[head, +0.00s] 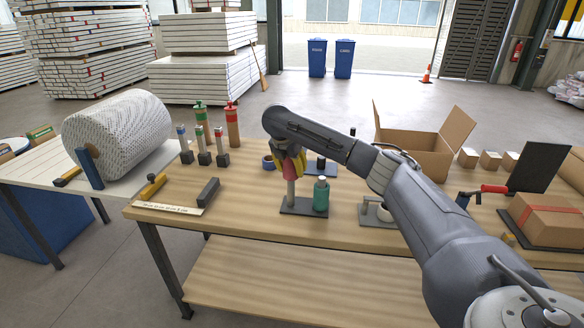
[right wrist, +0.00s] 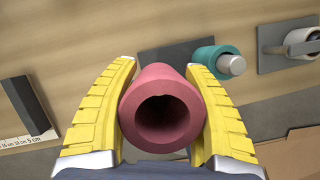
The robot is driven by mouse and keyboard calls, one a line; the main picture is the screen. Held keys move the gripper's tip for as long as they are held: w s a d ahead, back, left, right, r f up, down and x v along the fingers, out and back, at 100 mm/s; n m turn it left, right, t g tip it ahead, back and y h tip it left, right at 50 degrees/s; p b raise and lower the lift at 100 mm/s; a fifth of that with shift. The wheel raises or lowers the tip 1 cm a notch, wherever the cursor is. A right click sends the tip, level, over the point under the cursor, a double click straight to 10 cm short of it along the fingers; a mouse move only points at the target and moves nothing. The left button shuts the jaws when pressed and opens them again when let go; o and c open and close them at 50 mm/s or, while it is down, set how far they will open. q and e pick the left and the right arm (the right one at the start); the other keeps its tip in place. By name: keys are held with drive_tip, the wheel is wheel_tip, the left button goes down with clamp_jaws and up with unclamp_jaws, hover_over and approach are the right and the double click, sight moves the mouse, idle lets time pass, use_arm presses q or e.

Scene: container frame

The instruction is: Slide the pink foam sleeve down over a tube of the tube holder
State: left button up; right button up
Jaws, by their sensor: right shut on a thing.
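The pink foam sleeve (right wrist: 163,108) is gripped between the two yellow fingers of my right gripper (right wrist: 160,120) and seen end-on in the right wrist view. Its bore looks dark, with no tube end showing in it. In the head view my right gripper (head: 290,162) holds the sleeve (head: 294,171) upright above the tube holder. A bare pale tube (head: 291,192) of the holder stands directly below it. I cannot tell whether the tube's tip is inside the sleeve. The holder's dark base (head: 303,207) also carries a tube with a teal sleeve (head: 321,196). My left gripper is not in view.
A dark plate with a pale roll (head: 380,212) stands right of the holder. A grey block (head: 208,191) and a ruler strip (head: 168,208) lie to the left. An open cardboard box (head: 420,153) stands behind my right arm. The table front left of the holder is clear.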

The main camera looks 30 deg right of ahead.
sight(292, 190)
drive_tip(key=shift+f, duration=5.05)
idle(3.0)
